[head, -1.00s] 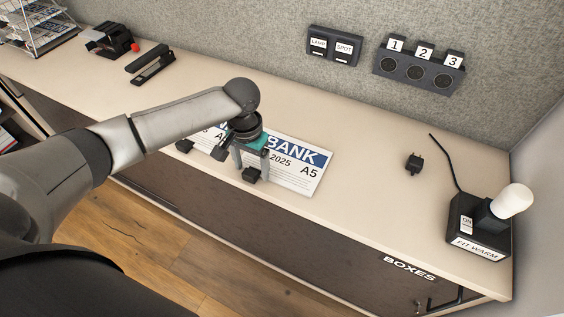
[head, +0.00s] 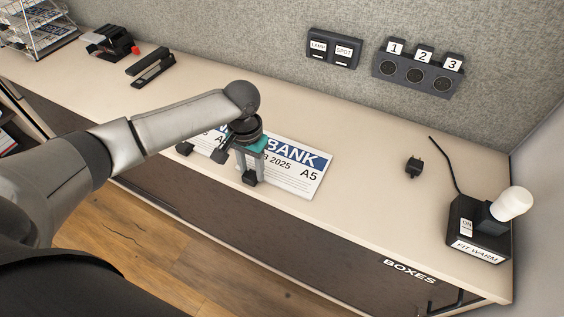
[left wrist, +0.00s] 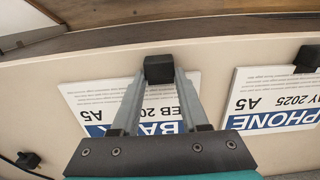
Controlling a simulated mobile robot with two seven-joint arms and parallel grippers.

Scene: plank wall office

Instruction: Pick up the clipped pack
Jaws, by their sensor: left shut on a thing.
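The clipped pack (head: 292,178), a white sheet stack with a blue band reading BANK, FEB 2025 and A5, lies on the desk. It also shows in the left wrist view (left wrist: 88,98). Its black clip (left wrist: 158,68) is at the edge facing the desk's front. My left gripper (head: 249,175) comes down over the pack, its fingers shut on the clip. The gripper hides part of the print. A second pack (left wrist: 275,92) reading PHONE, MAY 2025, A5 lies beside it with its own black clip (left wrist: 307,58). My right gripper is not in view.
A stapler (head: 151,68), a red and black device (head: 108,42) and a wire tray (head: 42,28) are at the back left. The desk's front edge is close to the clips.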

